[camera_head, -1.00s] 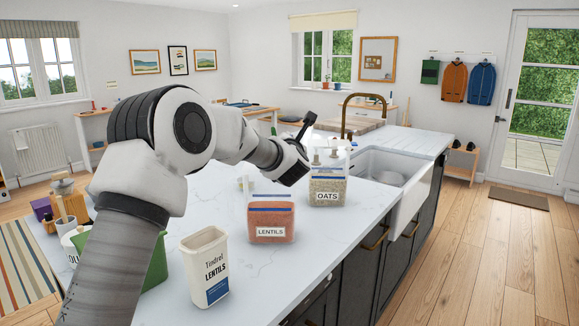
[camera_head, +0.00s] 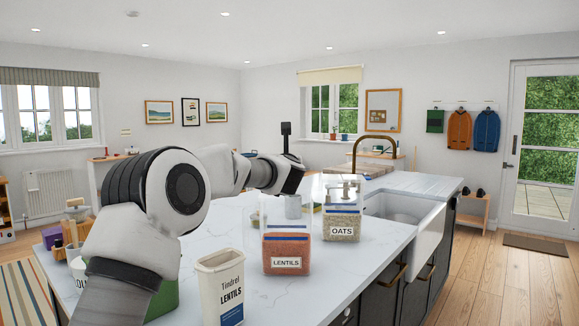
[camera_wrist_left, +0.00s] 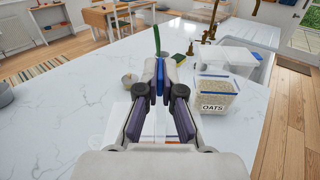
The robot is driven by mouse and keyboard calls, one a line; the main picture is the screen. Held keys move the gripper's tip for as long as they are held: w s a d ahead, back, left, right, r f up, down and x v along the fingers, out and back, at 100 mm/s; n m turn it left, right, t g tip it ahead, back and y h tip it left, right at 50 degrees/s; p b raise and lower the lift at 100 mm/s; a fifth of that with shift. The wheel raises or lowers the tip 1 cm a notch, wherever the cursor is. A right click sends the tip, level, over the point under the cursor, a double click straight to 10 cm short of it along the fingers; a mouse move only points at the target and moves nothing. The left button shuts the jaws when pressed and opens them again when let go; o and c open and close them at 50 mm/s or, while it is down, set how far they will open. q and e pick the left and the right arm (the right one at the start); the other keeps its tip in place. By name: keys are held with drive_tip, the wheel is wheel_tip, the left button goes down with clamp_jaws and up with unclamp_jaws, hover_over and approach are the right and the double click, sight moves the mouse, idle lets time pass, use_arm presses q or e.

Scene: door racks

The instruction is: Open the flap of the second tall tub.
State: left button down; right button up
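My left gripper (camera_wrist_left: 160,72) reaches over the counter, left of the oats tub in the wrist view. Its fingertips are together, with a blue strip between them; I cannot tell whether that is finger pad. In the head view its fingers are hard to make out. My right gripper is not in view.
A white Tindrel lentils container (camera_head: 221,288) stands at the near front. A small round pot (camera_wrist_left: 129,81) sits left of the fingertips. The counter's left part (camera_wrist_left: 60,110) is mostly bare.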

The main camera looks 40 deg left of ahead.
use_arm(q)
drive_tip(key=shift+f, duration=0.1)
drive_tip(key=c, duration=1.3)
unclamp_jaws()
drive_tip(key=shift+w+a, duration=0.1)
drive_tip(key=v, duration=1.2)
